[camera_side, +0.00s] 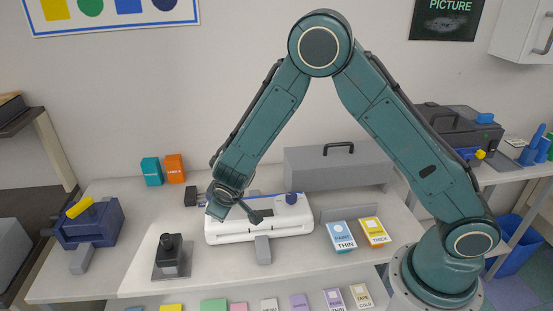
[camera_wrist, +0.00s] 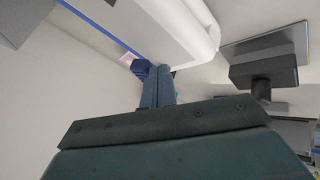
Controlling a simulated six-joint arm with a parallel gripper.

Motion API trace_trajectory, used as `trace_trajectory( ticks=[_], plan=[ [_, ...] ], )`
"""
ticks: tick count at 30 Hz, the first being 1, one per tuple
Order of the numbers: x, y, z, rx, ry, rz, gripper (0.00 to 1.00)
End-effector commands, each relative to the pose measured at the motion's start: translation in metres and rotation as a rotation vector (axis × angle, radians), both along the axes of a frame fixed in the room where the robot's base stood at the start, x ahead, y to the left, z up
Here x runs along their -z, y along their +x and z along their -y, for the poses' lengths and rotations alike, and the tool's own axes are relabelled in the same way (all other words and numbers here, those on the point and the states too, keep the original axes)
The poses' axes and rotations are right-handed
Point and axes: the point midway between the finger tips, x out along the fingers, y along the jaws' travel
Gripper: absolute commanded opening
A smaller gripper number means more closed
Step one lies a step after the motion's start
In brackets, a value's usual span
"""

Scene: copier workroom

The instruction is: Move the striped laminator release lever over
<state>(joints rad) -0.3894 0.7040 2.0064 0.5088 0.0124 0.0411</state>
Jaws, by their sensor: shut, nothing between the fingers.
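The white laminator (camera_side: 225,234) stands on the table in the side view, with a blue knob (camera_side: 291,198) on its right top and a grey part at its front. Its white body (camera_wrist: 165,28) fills the top of the wrist view. I cannot make out stripes on any lever in either view; my arm hides part of the laminator's left top. My gripper (camera_side: 255,216) appears over the laminator's top, shut and empty. Its fingers (camera_wrist: 159,80) are together in the wrist view, below the white body in the picture. I cannot tell whether they touch anything.
A black device on a grey plate (camera_side: 169,272) stands front left, with a blue machine with a yellow handle (camera_side: 95,225) farther left. Teal and orange boxes (camera_side: 174,169) stand behind. A grey case (camera_side: 330,170) is behind the laminator. Blue and yellow card packs (camera_side: 342,238) lie to the right.

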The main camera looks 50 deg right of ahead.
Motion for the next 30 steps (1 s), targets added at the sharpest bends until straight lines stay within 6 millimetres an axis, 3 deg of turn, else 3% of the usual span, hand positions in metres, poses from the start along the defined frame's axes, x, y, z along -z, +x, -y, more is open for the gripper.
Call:
trace_trajectory(
  ticks=[15, 30],
  plan=[
    [0.0, -0.001, 0.027, -0.358, 0.001, 0.002, 0.0],
    [0.0, 0.001, 0.035, -0.355, 0.0, 0.0, 0.0]
  ],
)
